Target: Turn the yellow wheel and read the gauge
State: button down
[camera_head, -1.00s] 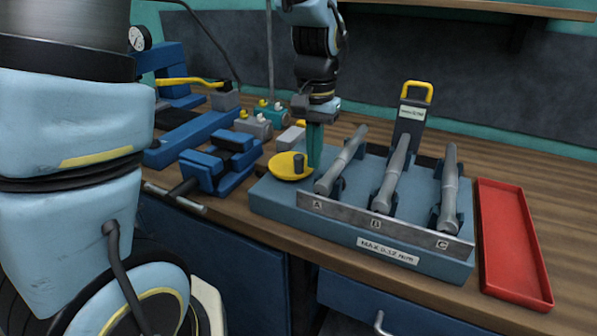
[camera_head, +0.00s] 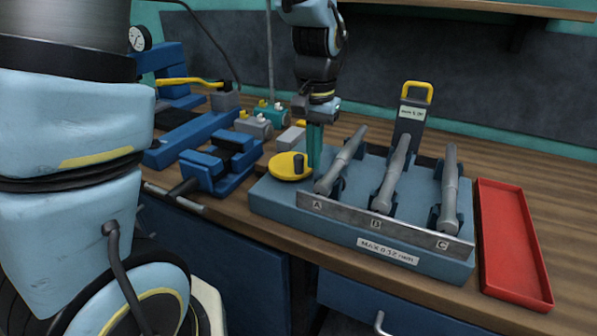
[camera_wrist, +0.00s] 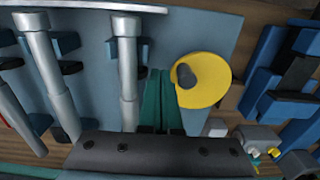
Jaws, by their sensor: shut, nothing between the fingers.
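The yellow wheel (camera_head: 284,168) lies flat at the left end of the blue-grey fixture, with a dark upright knob (camera_head: 298,160) on it. It also shows in the wrist view (camera_wrist: 212,84). My gripper (camera_head: 314,164) points down just right of the knob, its green fingers shut and empty. In the wrist view the fingertips (camera_wrist: 161,76) are beside the wheel's edge, between it and the nearest shaft; whether they touch the wheel I cannot tell. A gauge with a small display (camera_head: 411,113) and yellow handle stands behind the shafts. Its reading is too small to make out.
The fixture (camera_head: 345,233) holds three grey shafts marked A, B and C, with a "MAX 0.12 mm" label. A red tray (camera_head: 512,240) lies at right, empty. A blue vise (camera_head: 219,163) and a round dial (camera_head: 140,38) are at left.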

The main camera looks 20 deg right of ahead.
aim_at(299, 156)
dwell(0.4)
jog(key=shift+f+b, duration=0.7)
jog(key=shift+f, duration=0.4)
jog(key=shift+w+a, duration=0.3)
jog(key=shift+w+a, duration=0.8)
jog(key=shift+w, duration=0.1)
jog(key=shift+a, duration=0.15)
jog(key=shift+w+a+p, duration=0.3)
jog(key=shift+w+a, duration=0.25)
jog(key=shift+a, duration=0.1)
jog(key=shift+w+a, duration=0.25)
jog(key=shift+w+a, duration=0.1)
jog(key=shift+a, duration=0.05)
